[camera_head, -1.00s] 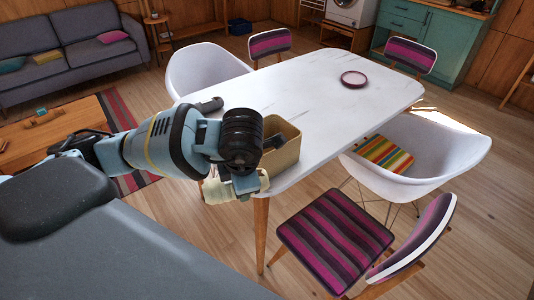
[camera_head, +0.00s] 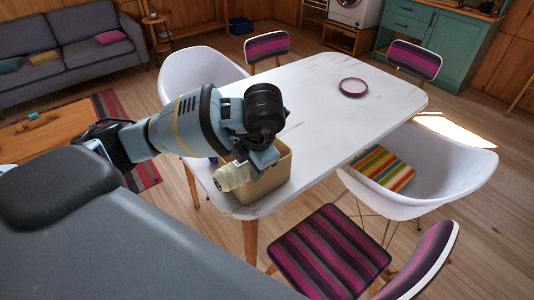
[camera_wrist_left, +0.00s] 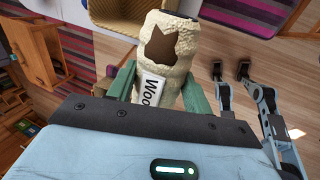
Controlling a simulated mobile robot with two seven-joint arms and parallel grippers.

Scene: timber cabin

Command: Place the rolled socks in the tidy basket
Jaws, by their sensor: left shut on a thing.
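My left gripper (camera_head: 246,168) is shut on the rolled socks (camera_head: 234,177), a cream, knobbly roll. In the left wrist view the socks (camera_wrist_left: 166,55) show a brown patch and a white label, between the green-grey fingers (camera_wrist_left: 160,88). The tan tidy basket (camera_head: 270,184) stands at the table's near left corner. The socks overlap its left side in the head view; whether they touch it I cannot tell. The basket (camera_wrist_left: 118,16) also shows in the left wrist view, up and left of the socks. My right gripper (camera_wrist_left: 231,72) shows only there, open and empty.
The white table (camera_head: 330,105) is mostly clear, with a pink dish (camera_head: 353,87) at the far side. White chairs (camera_head: 440,165) and striped chairs (camera_head: 325,250) stand around it. My left arm hides the table's left edge.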

